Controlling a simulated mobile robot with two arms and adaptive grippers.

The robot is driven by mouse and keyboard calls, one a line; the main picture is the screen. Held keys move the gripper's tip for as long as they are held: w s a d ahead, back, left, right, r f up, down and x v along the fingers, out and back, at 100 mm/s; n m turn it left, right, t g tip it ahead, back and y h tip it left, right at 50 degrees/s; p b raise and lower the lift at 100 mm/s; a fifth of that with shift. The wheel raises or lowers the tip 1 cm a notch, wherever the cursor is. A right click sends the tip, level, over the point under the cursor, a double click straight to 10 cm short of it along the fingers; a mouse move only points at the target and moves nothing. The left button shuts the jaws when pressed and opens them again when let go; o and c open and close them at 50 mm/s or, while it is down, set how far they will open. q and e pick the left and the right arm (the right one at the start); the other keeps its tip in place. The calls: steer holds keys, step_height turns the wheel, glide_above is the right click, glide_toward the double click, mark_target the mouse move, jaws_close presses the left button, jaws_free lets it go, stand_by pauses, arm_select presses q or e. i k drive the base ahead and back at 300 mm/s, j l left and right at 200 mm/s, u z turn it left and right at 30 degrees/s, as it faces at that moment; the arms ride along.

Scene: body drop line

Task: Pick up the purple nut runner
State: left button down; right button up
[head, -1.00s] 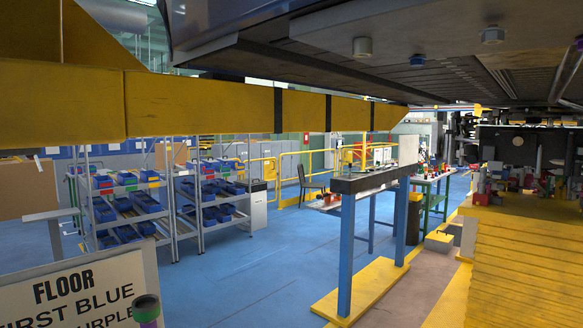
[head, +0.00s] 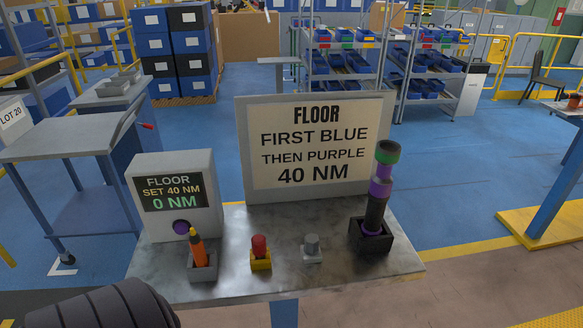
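The purple nut runner (head: 380,188) stands upright in a black square holder (head: 371,239) at the right end of a small grey metal table (head: 225,285). It has a dark body with purple bands and a green ring at the top. Its lower end is hidden inside the holder. Neither of my grippers shows, and nothing touches the nut runner.
A sign (head: 315,150) reading first blue, then purple, 40 NM stands behind. A display box (head: 176,195) reads 0 NM. A dark ribbed object (head: 105,308) fills the bottom left corner.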

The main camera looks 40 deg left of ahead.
mark_target(387, 152)
steer(key=u, duration=0.75)
steer(key=j, duration=0.1)
